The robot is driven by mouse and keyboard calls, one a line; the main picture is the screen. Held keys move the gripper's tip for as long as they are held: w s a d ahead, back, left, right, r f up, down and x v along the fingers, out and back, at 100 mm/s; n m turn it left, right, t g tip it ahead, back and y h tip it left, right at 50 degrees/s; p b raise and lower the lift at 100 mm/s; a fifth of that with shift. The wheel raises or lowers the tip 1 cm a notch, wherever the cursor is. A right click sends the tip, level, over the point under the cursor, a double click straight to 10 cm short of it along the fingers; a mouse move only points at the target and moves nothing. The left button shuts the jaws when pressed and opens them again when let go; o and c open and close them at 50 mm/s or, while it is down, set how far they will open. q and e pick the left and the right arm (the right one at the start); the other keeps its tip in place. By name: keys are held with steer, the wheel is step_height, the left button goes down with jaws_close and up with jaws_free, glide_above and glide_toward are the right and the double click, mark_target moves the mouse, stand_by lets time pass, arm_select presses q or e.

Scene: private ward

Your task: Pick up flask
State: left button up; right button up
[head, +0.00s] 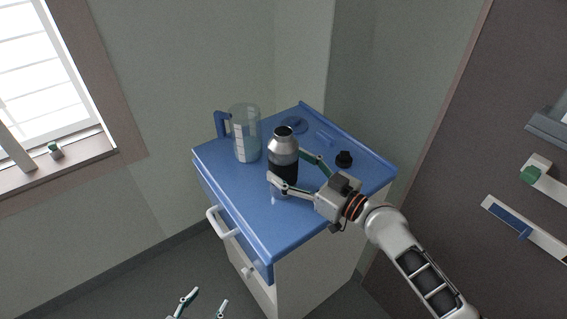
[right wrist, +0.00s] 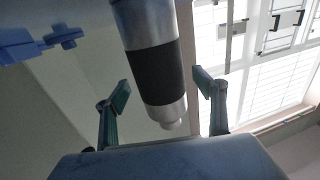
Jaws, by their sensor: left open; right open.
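The flask (head: 284,150) is silver with a black band and stands upright on the blue top of a bedside cabinet (head: 230,192). Its mouth is open and dark. My right gripper (head: 289,167) is open, with one finger on each side of the flask near the band. In the right wrist view the flask (right wrist: 157,75) lies between the two spread fingers, with gaps on both sides. My left gripper (head: 206,303) is open and empty at the bottom edge, low beside the cabinet.
A clear jug (head: 246,140) with a blue handle stands just left of the flask. The cabinet top has a raised rim at the back right. Its front left part is clear.

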steer(key=shift+x, duration=1.25)
steer(key=c, duration=1.5)
jaws_close()
steer(key=shift+r, duration=0.1)
